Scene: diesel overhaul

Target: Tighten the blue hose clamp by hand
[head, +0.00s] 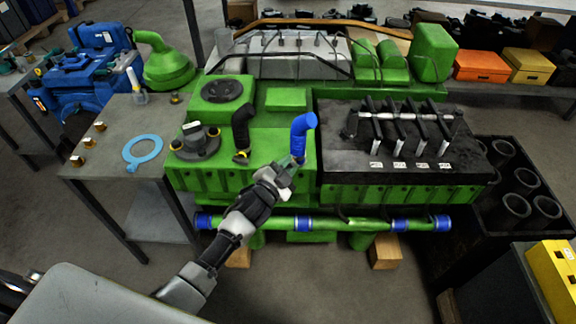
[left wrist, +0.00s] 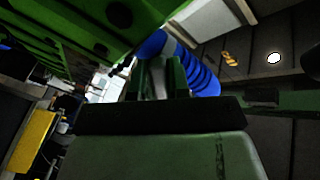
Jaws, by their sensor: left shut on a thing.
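A blue hose (head: 302,132) stands upright on the green engine block (head: 290,188) in the head view, its top bent to the right. My left gripper (head: 294,163) reaches up to the foot of this hose and is shut there on the blue hose clamp. The clamp itself is hidden by the fingers. In the left wrist view the ribbed blue hose (left wrist: 198,72) is close behind the fingers of my left gripper (left wrist: 162,78). My right gripper is in neither view.
A black hose (head: 242,125) with a clamp at its foot stands left of the blue hose. A black head with several injectors (head: 405,148) is to the right. A green pipe with blue bands (head: 345,224) runs along the engine's front. A side table (head: 110,165) holds a blue gasket ring (head: 130,148).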

